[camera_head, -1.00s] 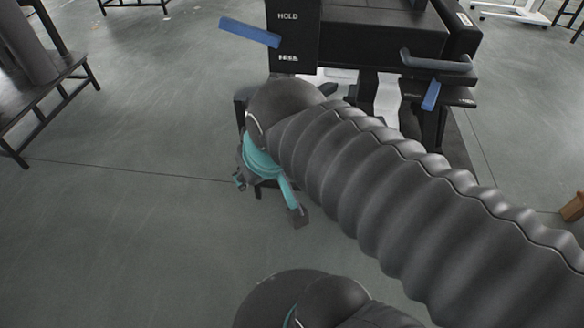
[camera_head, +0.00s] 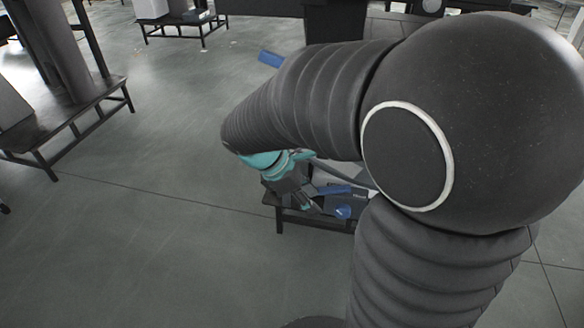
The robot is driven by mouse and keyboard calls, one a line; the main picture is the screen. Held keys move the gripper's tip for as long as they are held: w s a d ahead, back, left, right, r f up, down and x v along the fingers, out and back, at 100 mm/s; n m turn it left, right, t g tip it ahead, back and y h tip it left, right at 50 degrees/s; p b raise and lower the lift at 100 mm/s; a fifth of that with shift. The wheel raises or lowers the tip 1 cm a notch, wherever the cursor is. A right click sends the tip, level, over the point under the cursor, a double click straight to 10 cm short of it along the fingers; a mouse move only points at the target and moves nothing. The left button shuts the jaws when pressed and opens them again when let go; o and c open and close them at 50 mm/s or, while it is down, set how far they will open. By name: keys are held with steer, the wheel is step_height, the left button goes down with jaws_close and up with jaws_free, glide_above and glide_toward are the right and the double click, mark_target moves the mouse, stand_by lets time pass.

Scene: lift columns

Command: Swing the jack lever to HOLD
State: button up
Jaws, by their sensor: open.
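A blue lever (camera_head: 271,58) sticks out to the left of the dark column (camera_head: 336,20) at the top of the view. Only its outer end shows; my arm hides where it joins the column, and no HOLD marking is visible. My gripper (camera_head: 312,201), beyond a teal wrist, is small and partly hidden behind my arm. It is open and points down and to the right, below the blue lever and apart from it. It appears close to more blue parts (camera_head: 343,212) on a low dark stand; I cannot tell whether it touches them.
The low dark stand (camera_head: 290,219) is under the gripper, mostly hidden by my arm. A dark bench (camera_head: 75,125) with a thick column stands at the left, and another low bench (camera_head: 185,27) is at the back.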

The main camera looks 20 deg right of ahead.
steer(key=w+f+n+h+b, duration=0.2)
steer(key=w+f+n+h, duration=0.5)
steer(key=w+f+n, duration=0.4)
steer(key=n+t+h, duration=0.4)
steer(key=n, duration=0.8)
glide_toward(331, 190)
steer(key=w+d, duration=0.1)
steer(key=d, duration=0.1)
steer(key=w+d+f+b, duration=0.1)
steer(key=d, duration=0.1)
steer(key=shift+w+f, duration=0.1)
steer(key=shift+w, duration=0.25)
jaws_close()
